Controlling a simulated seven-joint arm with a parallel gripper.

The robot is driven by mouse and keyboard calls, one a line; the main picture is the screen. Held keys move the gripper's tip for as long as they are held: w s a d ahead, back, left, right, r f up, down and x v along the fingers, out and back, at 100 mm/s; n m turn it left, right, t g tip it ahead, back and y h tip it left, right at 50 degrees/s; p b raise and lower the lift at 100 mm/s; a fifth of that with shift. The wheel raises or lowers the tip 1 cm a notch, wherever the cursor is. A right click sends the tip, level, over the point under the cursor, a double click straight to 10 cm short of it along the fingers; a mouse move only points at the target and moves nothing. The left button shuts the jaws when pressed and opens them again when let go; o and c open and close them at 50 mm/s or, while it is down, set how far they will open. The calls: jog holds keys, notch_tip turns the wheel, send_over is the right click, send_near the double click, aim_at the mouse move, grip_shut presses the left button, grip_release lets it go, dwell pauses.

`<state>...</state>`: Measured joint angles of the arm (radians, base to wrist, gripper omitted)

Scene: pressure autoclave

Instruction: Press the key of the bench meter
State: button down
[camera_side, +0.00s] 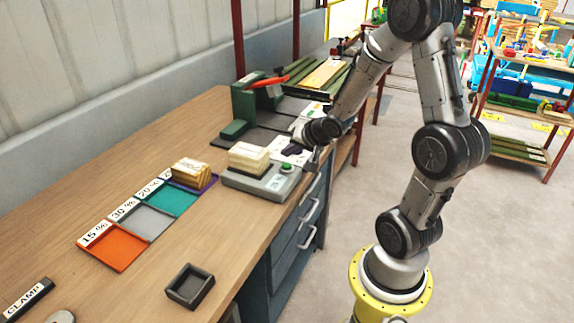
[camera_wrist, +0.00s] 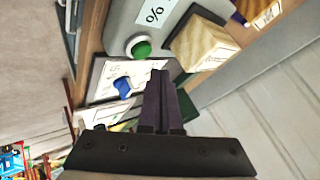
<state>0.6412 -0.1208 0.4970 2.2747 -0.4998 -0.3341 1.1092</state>
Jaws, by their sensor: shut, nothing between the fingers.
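The bench meter (camera_side: 257,183) is a grey box on the wooden bench, with a light wooden block (camera_side: 250,158) on top. Its green round key (camera_side: 287,168) is at its right end. In the wrist view the key (camera_wrist: 141,48) shows beside a white label with a percent sign, and the block (camera_wrist: 203,45) is to its right. My gripper (camera_wrist: 160,75) is shut and empty, with its fingertips just below the key in that picture and apart from it. In the side view my gripper (camera_side: 313,160) is just beyond the key, small and partly dark against the bench.
Coloured trays in orange (camera_side: 117,246), grey (camera_side: 147,222) and teal (camera_side: 172,198) line the bench, with another wooden block (camera_side: 190,172) behind them. A small dark tray (camera_side: 190,286) stands in front. A green press with a red lever (camera_side: 262,83) stands behind the meter.

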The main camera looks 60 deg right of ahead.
aim_at(289, 167)
jog(key=shift+f, duration=0.6)
jog(key=shift+f, duration=0.15)
dwell(1.6)
jog(key=shift+f, duration=0.3)
jog(key=shift+f, duration=0.5)
dwell(0.9)
jog(key=shift+r, duration=0.9)
jog(key=shift+r, duration=2.55)
